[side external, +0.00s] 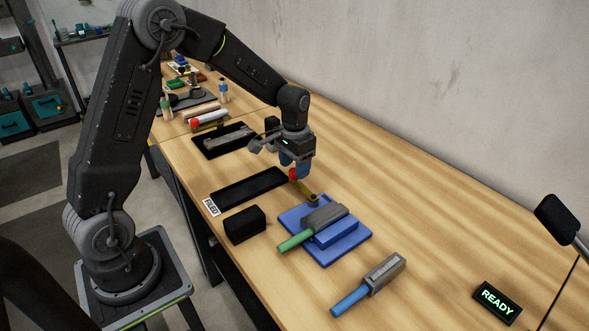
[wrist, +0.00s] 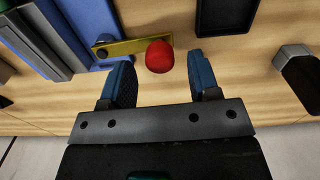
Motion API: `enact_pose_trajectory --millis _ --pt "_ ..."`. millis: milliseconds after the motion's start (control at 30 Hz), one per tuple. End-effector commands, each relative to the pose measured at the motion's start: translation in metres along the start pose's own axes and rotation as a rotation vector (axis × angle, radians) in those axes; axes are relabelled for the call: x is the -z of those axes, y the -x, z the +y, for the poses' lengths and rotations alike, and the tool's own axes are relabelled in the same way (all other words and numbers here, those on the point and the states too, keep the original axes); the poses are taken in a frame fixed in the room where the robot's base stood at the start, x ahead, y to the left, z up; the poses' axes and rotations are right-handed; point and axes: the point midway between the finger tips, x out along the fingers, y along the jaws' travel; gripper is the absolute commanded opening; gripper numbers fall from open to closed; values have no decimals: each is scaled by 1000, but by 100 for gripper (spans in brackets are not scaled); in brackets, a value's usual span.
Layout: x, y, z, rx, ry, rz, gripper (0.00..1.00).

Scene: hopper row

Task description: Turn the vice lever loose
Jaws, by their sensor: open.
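The blue vice (side external: 348,246) stands on the bench with a green-handled tool (side external: 297,241) lying in its grey jaws. Its brass lever (side external: 307,194) ends in a red knob (side external: 293,174). In the wrist view the lever (wrist: 135,47) runs out sideways from the blue vice (wrist: 88,18) to the red knob (wrist: 159,57). My gripper (side external: 296,168) is over the knob end of the lever. Its blue fingers (wrist: 161,78) are apart, one on each side of the knob in the picture, with the knob just beyond their tips. Nothing is between them.
A black tray (side external: 238,190) with a label lies left of the vice, and a black block (side external: 245,225) is near the bench edge. A blue-handled tool (side external: 370,284) lies in front of the vice. A READY display (side external: 497,301) is at right.

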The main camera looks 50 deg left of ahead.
Motion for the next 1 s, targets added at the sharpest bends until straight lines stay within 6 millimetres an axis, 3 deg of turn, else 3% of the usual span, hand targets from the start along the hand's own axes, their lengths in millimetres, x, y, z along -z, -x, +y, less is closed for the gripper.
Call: enact_pose_trajectory --millis 167,467,1000 --pt "0 -15 0 0 0 0 56" --pt "0 -17 0 0 0 1 56" --pt "0 -16 0 0 0 1 6"
